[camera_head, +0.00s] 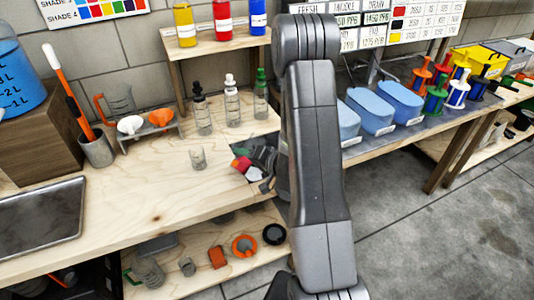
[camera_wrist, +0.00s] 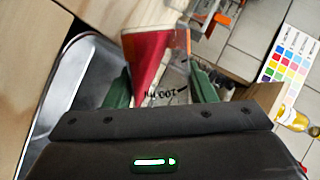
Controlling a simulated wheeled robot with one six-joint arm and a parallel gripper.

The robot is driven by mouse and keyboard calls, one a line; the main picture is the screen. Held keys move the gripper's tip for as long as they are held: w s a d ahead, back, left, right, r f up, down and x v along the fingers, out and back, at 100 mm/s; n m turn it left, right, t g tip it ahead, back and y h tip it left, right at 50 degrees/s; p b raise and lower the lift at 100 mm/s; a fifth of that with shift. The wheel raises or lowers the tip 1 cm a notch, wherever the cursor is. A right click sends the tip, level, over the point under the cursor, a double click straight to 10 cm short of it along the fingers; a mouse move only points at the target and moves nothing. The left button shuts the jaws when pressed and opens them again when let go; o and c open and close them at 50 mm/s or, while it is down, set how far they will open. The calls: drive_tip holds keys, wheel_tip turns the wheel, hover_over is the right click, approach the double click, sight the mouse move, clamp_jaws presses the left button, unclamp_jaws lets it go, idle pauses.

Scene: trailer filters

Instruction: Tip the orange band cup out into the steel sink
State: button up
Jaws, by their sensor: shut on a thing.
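My gripper (camera_wrist: 160,88) has green fingers on either side of a clear cup (camera_wrist: 166,84) and is shut on it. The cup has dark volume marks, red contents (camera_wrist: 146,60) and an orange band at its rim (camera_wrist: 183,40). It looks tilted, with its mouth away from the wrist. In the head view my gripper (camera_head: 250,162) is at the bench's right end, beside my arm, with the red of the cup (camera_head: 241,163) at its left. A grey steel basin (camera_wrist: 72,88), apparently the sink, lies left of the cup in the wrist view. My arm hides much of that area in the head view.
A small clear beaker (camera_head: 198,158) stands left of my gripper. Dropper bottles (camera_head: 203,115) stand behind, near a funnel rack (camera_head: 146,130). A steel tray (camera_head: 42,222) lies at the left. Blue bins (camera_head: 370,108) stand to the right. The bench's front middle is clear.

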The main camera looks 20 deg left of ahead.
drive_tip(key=shift+r+m+g+p, duration=0.3)
drive_tip(key=shift+r+m+p, duration=0.35)
drive_tip(key=shift+p, duration=0.7)
drive_tip(key=shift+w+f, duration=0.15)
drive_tip(key=shift+f, duration=0.1)
drive_tip(key=shift+w+d+f+m+g+p, duration=0.15)
drive_tip(key=shift+w+f+m+g+p, duration=0.25)
drive_tip(key=shift+f+m, duration=0.2)
drive_tip(key=shift+w+r+m+g+y+p, duration=0.2)
drive_tip(key=shift+r+m+g+y+p, duration=0.3)
drive_tip(key=shift+p, duration=0.8)
idle(0.3)
drive_tip(key=shift+w+d+m+p, duration=0.1)
drive_tip(key=shift+w+m+p, duration=0.15)
drive_tip(key=shift+m+p, duration=0.45)
idle(0.8)
drive_tip(key=shift+w+d+r+m+g+y+p, duration=0.1)
drive_tip(key=shift+w+r+m+g+y+p, duration=0.35)
drive_tip(key=shift+m+p, duration=0.35)
drive_tip(key=shift+w+d+r+m+g+y+p, duration=0.15)
drive_tip(key=shift+w+r+m+p, duration=0.1)
drive_tip(key=shift+r+m+p, duration=0.45)
idle(1.2)
